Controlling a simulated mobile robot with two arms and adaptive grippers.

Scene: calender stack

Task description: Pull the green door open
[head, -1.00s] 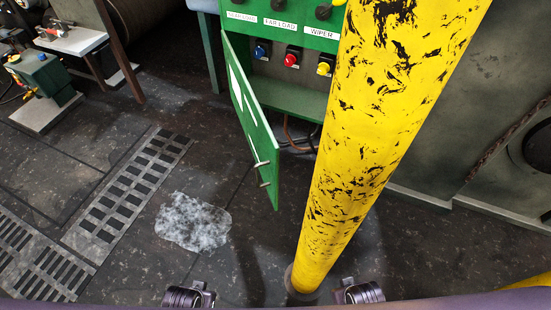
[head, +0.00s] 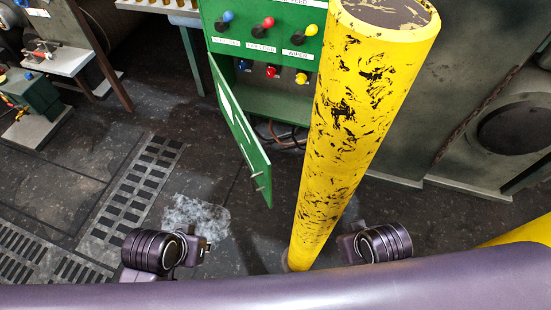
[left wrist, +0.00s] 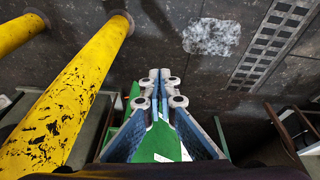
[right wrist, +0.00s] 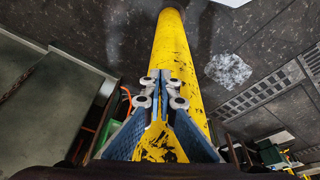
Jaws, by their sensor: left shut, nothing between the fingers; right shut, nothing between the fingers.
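The green door (head: 238,130) hangs on the left side of the green cabinet (head: 272,100) in the head view. It stands partly open, swung out toward me, with a small handle (head: 257,175) near its free lower edge. My left gripper (left wrist: 159,78) is shut and empty. Green surfaces with a white patch show behind its fingers in the left wrist view; which part is the door is unclear. My right gripper (right wrist: 162,78) is shut and empty, with the yellow post (right wrist: 175,45) behind its fingers. In the head view both grippers' fingers are mostly hidden, and neither touches the door.
The scuffed yellow post (head: 345,130) stands in front of the cabinet, right of the door. Colored knobs (head: 268,22) line the cabinet panel. A floor grate (head: 135,190) and a pale puddle (head: 196,222) lie left of the post. Floor in front of the door is clear.

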